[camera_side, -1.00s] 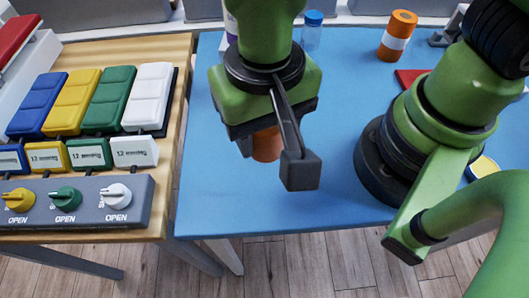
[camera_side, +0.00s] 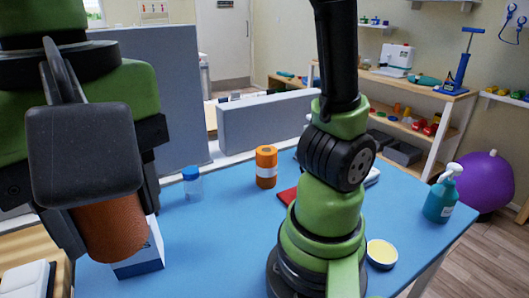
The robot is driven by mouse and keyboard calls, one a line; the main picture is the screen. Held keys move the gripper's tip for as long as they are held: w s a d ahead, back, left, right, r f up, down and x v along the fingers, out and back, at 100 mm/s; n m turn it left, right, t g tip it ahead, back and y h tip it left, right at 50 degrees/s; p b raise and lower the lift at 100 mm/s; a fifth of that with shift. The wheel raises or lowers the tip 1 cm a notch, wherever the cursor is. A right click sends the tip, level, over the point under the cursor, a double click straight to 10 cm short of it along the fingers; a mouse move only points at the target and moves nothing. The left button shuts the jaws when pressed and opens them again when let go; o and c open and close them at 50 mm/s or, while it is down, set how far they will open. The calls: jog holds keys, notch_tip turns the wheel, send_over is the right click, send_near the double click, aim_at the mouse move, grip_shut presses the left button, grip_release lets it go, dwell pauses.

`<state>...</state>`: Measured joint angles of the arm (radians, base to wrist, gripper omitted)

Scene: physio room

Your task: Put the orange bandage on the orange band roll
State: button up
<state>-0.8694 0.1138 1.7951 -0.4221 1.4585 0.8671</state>
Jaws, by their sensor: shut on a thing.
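My gripper (camera_side: 104,200) is large at the left of the side view, raised over the left part of the table. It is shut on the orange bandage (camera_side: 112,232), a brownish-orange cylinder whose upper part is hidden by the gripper. The orange band roll (camera_side: 266,158) stands upright on the blue table, with a white label around its middle. It is to the right of my gripper in the picture and farther back, clearly apart from the bandage. Its top is bare, with a small dark hole.
A clear bottle with a blue cap (camera_side: 193,186) stands left of the roll. A blue-and-white box (camera_side: 140,262) is beside the held bandage in the picture. A red flat item (camera_side: 287,196), a yellow-topped tin (camera_side: 381,252) and a teal pump bottle (camera_side: 441,198) are to the right. Blue table (camera_side: 215,245) is clear in the middle.

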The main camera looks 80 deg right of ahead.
jog(key=r, duration=0.4)
jog(key=shift+w+d, duration=0.25)
jog(key=shift+w, duration=0.15)
jog(key=w+d+m, duration=0.5)
jog(key=w+d, duration=0.1)
jog(key=d, duration=0.5)
jog(key=w+d+m, duration=0.5)
jog(key=w+d, duration=0.1)
jog(key=d, duration=0.5)
jog(key=m, duration=1)
send_over(268, 149)
notch_tip(268, 149, down, 17)
jog(key=shift+a+r, duration=0.1)
jog(key=shift+f, duration=2.25)
jog(key=shift+f, duration=0.15)
